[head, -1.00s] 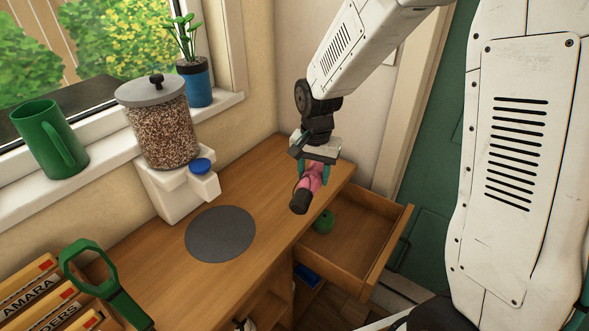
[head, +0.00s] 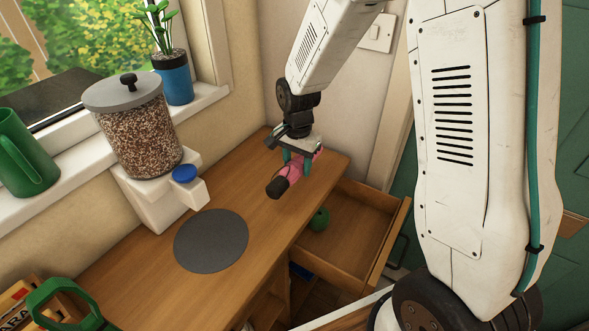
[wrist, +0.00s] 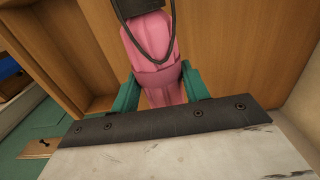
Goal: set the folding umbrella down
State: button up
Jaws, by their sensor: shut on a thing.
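The folding umbrella is pink with a dark handle end. In the head view the umbrella (head: 290,173) hangs tilted from my gripper (head: 299,160), its dark end toward the lower left. My gripper is shut on it, above the wooden counter near its right end, close to the open drawer. In the wrist view the pink umbrella (wrist: 155,70) lies between the two teal fingers (wrist: 158,92), with a dark strap loop at its top. I cannot tell the exact height above the counter, but the umbrella appears clear of it.
A grey round mat (head: 211,241) lies on the wooden counter (head: 250,200). An open drawer (head: 345,235) at right holds a green object (head: 319,219). A grain dispenser (head: 140,135) stands at left, with a green mug (head: 22,155) on the sill. The counter between mat and gripper is bare.

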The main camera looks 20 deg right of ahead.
jog(key=shift+w, duration=0.6)
jog(key=shift+w+f, duration=0.25)
jog(key=shift+w, duration=0.05)
jog(key=shift+f, duration=1.55)
jog(key=shift+f, duration=0.2)
jog(key=o, duration=1.2)
jog(key=shift+s, duration=0.1)
